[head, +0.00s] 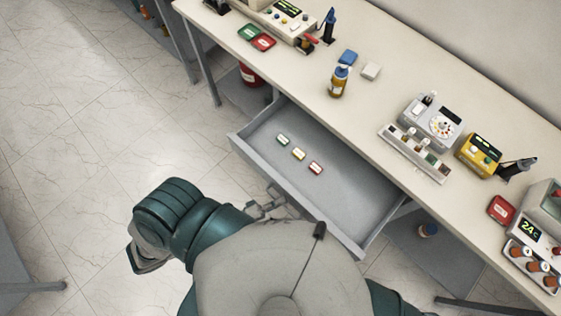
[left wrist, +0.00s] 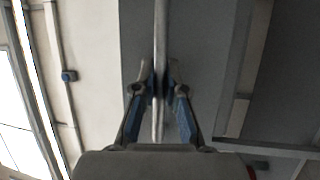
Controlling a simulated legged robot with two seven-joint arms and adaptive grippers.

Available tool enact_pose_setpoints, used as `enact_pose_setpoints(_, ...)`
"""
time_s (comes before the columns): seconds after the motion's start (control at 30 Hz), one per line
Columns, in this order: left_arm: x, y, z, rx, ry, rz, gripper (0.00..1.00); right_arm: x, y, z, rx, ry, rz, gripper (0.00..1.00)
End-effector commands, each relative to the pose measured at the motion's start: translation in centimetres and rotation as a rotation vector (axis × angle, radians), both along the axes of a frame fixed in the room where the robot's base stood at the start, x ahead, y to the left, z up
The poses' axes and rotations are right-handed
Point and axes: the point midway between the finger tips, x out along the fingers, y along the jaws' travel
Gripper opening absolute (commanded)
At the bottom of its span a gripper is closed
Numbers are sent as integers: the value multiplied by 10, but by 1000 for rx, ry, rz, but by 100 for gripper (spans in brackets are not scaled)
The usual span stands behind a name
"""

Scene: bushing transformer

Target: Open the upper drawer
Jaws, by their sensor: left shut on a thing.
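The upper drawer (head: 350,195) under the long bench is pulled out, and its grey interior shows in the head view. Three small labelled pieces lie in it: green (head: 283,140), yellow (head: 298,153) and red (head: 316,168). My left gripper (head: 272,204) is at the outer side of the drawer front, partly covered by my own body. In the left wrist view its fingers (left wrist: 158,85) are closed on a thin pale bar (left wrist: 160,35), which looks like the drawer handle. The handle is hidden in the head view. My right gripper is not in view.
The bench top (head: 300,80) carries an amber bottle (head: 338,82), a grey dial device (head: 431,122), a yellow device (head: 478,153) and a red box (head: 501,210). A red container (head: 250,75) stands on the lower shelf. The tiled floor (head: 90,120) at left is clear.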

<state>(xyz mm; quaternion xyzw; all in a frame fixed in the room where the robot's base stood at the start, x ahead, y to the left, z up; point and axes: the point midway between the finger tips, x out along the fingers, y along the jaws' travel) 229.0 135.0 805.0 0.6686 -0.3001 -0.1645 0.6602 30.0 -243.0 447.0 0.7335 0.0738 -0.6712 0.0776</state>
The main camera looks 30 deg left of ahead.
Motion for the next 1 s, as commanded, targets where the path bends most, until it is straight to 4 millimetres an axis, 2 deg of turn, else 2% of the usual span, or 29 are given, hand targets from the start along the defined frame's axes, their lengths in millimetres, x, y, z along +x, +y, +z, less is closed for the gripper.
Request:
enact_pose_setpoints(0.07,-3,0,-6,10,15,-1,0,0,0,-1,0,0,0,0)
enact_pose_setpoints(0.1,-3,0,-6,10,15,-1,18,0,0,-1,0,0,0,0)
enact_pose_setpoints(0.17,-2,0,-6,9,14,-1,33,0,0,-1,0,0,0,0)
enact_pose_setpoints(0.2,-2,0,-5,8,13,-1,37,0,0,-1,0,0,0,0)
enact_pose_setpoints(0.57,-5,3,-3,4,7,-1,37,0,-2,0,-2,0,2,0)
enact_pose_setpoints(0.67,-16,12,-6,7,8,-1,37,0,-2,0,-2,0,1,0)
enact_pose_setpoints(1.0,-72,58,-20,8,11,-1,37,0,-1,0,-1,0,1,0)
